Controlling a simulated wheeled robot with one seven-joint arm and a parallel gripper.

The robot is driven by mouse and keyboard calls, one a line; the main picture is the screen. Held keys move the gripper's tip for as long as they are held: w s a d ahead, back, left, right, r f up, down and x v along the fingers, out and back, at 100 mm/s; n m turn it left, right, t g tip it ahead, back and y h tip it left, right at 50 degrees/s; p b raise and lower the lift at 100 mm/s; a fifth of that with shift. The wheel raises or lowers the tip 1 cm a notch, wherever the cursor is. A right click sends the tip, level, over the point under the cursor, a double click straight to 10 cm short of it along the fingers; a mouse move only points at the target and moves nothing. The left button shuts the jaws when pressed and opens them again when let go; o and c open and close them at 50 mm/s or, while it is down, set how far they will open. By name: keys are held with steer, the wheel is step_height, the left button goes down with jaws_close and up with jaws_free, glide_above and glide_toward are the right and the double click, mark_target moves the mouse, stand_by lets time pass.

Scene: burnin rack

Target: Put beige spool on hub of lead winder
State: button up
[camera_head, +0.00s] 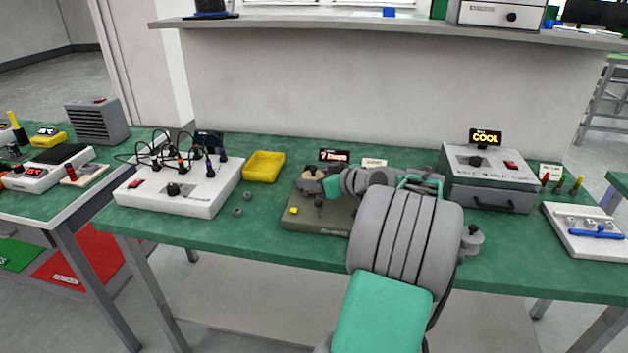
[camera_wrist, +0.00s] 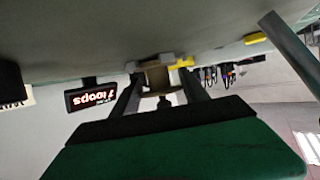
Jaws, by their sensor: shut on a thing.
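The lead winder (camera_head: 318,224) is an olive-grey box on the green bench, with a yellow button and a dark knob on its front part. My gripper (camera_head: 324,185) is over its back left part, shut on the beige spool (camera_head: 308,185). In the wrist view the spool (camera_wrist: 158,76) sits between the two fingers of my gripper (camera_wrist: 160,88), close to the winder's surface (camera_wrist: 90,45). The hub is hidden behind the spool and fingers, so I cannot tell whether the spool is seated on it or just above. My arm covers the winder's right part.
A sign reading "7 loops" (camera_head: 334,155) stands behind the winder. A yellow tray (camera_head: 264,166) and two small grey rings lie to its left, near a white box with cables (camera_head: 185,190). A grey oven-like box (camera_head: 488,178) stands right of my arm.

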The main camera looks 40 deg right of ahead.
steer(key=shift+f, duration=0.15)
steer(key=o, duration=1.3)
steer(key=shift+o, duration=0.2)
steer(key=shift+s+r, duration=0.1)
steer(key=shift+r, duration=0.2)
steer(key=p+v, duration=0.1)
steer(key=v, duration=1)
steer(key=shift+s+r, duration=0.1)
steer(key=shift+s, duration=0.25)
